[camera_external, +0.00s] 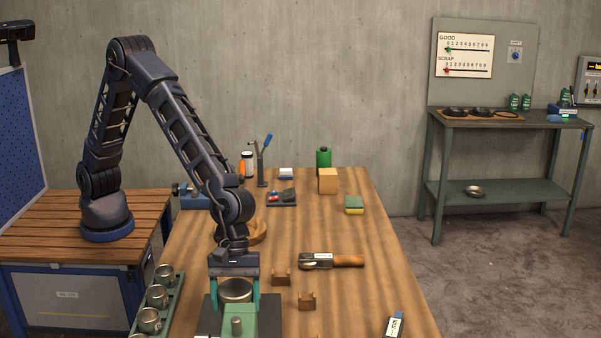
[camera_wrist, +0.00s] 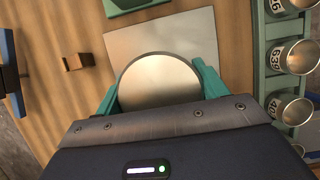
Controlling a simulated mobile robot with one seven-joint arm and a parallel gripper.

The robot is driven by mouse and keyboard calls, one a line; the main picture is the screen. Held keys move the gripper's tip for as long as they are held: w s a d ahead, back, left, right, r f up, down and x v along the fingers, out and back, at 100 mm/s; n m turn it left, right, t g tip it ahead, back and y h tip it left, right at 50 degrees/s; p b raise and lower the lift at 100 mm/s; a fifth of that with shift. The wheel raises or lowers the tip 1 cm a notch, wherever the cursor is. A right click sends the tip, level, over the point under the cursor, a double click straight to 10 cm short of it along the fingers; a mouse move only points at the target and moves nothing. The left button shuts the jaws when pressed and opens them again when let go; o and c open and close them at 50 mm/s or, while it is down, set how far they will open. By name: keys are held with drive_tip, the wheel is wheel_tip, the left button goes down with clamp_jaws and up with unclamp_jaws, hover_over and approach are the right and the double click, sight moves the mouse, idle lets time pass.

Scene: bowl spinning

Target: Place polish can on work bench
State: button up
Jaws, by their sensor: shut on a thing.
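My gripper (camera_external: 236,292) is shut on a round metal piece (camera_external: 236,289), which sits between the teal fingers. In the wrist view the piece (camera_wrist: 158,80) shows as a plain pale disc between the fingers. It is above a grey plate (camera_external: 270,315) on the wooden work bench (camera_external: 370,230); I cannot tell whether they touch. A green can with a dark cap (camera_external: 323,158) stands at the back of the bench. A white and orange container (camera_external: 248,164) stands at the back left. No label tells me which thing is the polish can.
A green rack with several metal cups (camera_external: 150,320) runs along the bench's left edge. A wooden block (camera_external: 328,181), a sponge (camera_external: 354,205), a wood-handled tool (camera_external: 330,261) and wooden rests (camera_external: 307,299) lie on the bench. The bench's right middle is clear.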

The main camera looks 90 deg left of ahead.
drive_tip(key=shift+f, duration=2.1)
drive_tip(key=o, duration=1.2)
drive_tip(key=shift+f, duration=0.1)
drive_tip(key=shift+c, duration=0.2)
